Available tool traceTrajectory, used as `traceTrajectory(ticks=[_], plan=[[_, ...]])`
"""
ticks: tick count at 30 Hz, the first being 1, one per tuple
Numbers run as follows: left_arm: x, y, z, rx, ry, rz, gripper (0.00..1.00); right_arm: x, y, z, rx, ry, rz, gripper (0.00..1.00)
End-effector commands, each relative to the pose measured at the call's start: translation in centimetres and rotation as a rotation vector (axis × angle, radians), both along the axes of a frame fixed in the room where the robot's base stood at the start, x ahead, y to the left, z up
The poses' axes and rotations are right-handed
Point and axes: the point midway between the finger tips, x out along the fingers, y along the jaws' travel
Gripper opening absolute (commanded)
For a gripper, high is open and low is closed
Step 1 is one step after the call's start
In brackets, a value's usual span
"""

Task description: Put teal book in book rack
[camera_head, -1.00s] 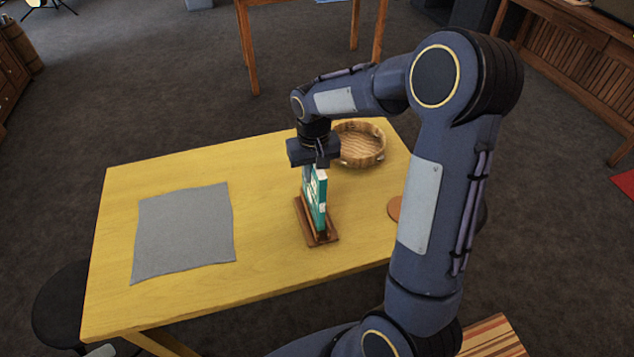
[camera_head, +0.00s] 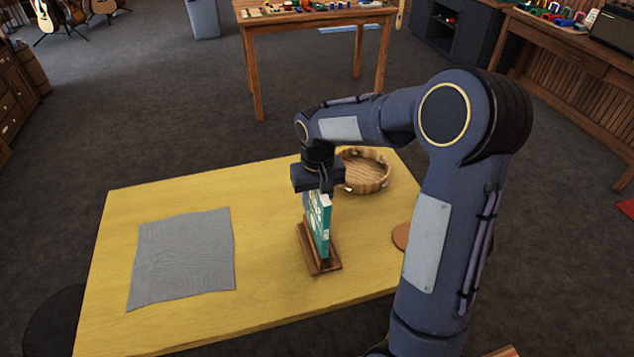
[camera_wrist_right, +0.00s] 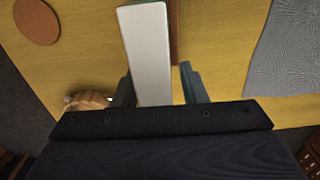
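The teal book (camera_head: 320,226) stands upright in the brown wooden book rack (camera_head: 305,242) on the yellow table. Its white edge (camera_wrist_right: 147,50) shows from above in the right wrist view, with a strip of the rack (camera_wrist_right: 174,30) beside it. My right gripper (camera_head: 326,188) is at the top of the book, pointing down. In the wrist view its fingers (camera_wrist_right: 160,88) are apart on either side of the book. A gap shows between the book and the right-hand finger; the other finger is close to or touching the book. My left gripper is not in view.
A grey cloth (camera_head: 184,258) lies on the left of the table (camera_head: 270,185). A round wooden basket (camera_head: 364,172) stands behind the rack. A brown disc (camera_head: 401,236) lies to the right, partly hidden by my right arm. The table between cloth and rack is clear.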

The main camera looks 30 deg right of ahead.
Motion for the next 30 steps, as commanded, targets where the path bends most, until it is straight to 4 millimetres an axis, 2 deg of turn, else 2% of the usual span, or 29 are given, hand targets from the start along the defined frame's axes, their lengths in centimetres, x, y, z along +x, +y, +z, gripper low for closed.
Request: traceTrajectory(ticks=[1, 9, 17, 20, 25, 30], plan=[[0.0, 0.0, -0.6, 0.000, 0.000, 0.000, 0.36, -0.3, 0.0, -0.3, -0.002, 0.016, 0.002, 0.39], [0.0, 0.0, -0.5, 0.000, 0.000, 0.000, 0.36, -0.2, 0.1, 5.7, -0.002, 0.013, 0.006, 0.39], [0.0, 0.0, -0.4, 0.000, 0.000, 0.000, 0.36, -0.9, 0.2, 8.5, 0.011, 0.002, 0.009, 0.39], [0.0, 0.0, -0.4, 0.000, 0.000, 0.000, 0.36, -3.2, 0.4, 9.7, 0.052, -0.041, 0.018, 0.39], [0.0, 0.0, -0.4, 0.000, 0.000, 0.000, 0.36, -10.4, 1.9, 11.2, 0.168, -0.185, 0.052, 0.39], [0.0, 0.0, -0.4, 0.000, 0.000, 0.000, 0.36, -17.2, 4.6, 10.6, 0.255, -0.348, 0.082, 0.39]])
